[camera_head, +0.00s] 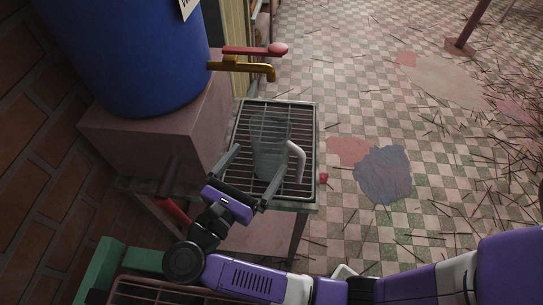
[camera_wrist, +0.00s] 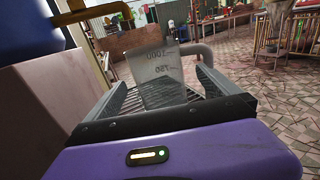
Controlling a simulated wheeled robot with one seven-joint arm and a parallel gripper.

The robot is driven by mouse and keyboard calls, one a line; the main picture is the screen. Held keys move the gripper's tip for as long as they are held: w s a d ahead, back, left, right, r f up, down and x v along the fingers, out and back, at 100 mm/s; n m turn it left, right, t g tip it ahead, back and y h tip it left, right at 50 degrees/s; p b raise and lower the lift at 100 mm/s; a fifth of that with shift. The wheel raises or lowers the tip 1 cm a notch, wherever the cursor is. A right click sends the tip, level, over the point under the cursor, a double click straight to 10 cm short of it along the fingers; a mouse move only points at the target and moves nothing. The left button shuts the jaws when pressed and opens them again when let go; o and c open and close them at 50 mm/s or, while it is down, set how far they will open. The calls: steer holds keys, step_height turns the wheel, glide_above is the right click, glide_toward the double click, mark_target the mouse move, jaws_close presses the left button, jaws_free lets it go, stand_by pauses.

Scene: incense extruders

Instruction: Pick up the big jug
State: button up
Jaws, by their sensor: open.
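The big jug (camera_head: 271,140) is a clear, see-through jug with a pale curved handle (camera_head: 297,160) on its right side. My gripper (camera_head: 251,177) is open, with one finger on each side of the jug's near part. I cannot tell whether either finger touches it.
A blue barrel (camera_head: 130,55) sits on a pinkish block (camera_head: 150,140) at the left. Its brass tap (camera_head: 245,68) with a red lever (camera_head: 255,50) juts out beyond the jug. A brick wall (camera_head: 35,150) bounds the left. The checkered floor (camera_head: 340,90) to the right has stains and scattered sticks.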

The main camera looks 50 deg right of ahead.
mark_target(263, 153)
steer(key=d, duration=0.1)
steer(key=d+p, duration=0.1)
steer(key=d, duration=0.1)
steer(key=shift+w+d+r, duration=0.1)
steer(key=shift+w, duration=0.25)
steer(key=d+p, duration=0.1)
steer(key=w+d+p, duration=0.1)
steer(key=d, duration=0.1)
steer(key=shift+d, duration=0.15)
steer(key=shift+w+d, duration=0.15)
steer(key=shift+d, duration=0.4)
steer(key=c, duration=1.8)
